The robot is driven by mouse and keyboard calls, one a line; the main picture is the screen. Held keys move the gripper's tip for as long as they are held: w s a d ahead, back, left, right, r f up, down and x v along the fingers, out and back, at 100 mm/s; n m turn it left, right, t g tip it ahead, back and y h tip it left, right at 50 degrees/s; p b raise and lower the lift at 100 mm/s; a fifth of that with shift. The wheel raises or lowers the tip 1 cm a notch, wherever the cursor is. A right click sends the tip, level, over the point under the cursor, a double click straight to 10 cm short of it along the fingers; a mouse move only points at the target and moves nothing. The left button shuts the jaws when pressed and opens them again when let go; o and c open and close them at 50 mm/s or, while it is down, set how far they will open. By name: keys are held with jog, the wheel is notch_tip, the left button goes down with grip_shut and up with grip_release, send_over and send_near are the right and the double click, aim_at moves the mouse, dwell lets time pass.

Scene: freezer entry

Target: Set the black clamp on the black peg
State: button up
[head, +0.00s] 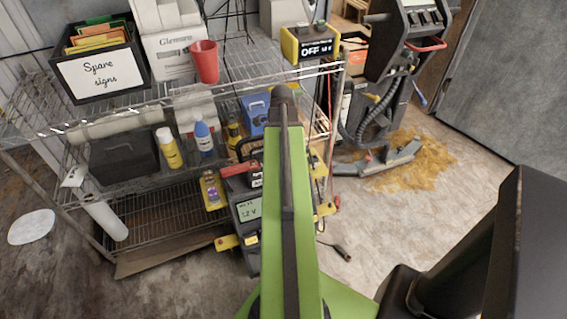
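A small black clamp-like thing (341,252) lies on the floor right of my green arm, at the end of a dark cable. It looks like the black clamp, but its jaws are too small to make out. A dark grey power unit (246,211) with a lit display and yellow fittings stands left of my arm, partly hidden behind it. I cannot make out the black peg. My arm reaches up the middle of the head view toward the shelf. My gripper's fingers do not show.
A wire shelf (118,127) holds a black box of signs (100,62), a red cup (205,62), bottles and a yellow-black display unit (306,45). A floor machine (385,95) stands at the back right beside a brown spill (432,160). Floor right of my arm is mostly clear.

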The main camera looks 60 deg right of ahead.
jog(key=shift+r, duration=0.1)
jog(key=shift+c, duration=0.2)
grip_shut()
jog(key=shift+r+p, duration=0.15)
jog(key=shift+p, duration=0.15)
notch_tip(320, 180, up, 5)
jog(key=p, duration=0.4)
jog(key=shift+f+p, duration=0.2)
jog(key=shift+p, duration=0.1)
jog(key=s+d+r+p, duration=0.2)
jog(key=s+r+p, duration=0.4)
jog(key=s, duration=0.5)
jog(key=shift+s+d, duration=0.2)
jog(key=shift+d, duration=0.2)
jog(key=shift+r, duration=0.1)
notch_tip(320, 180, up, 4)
jog(key=p, duration=0.4)
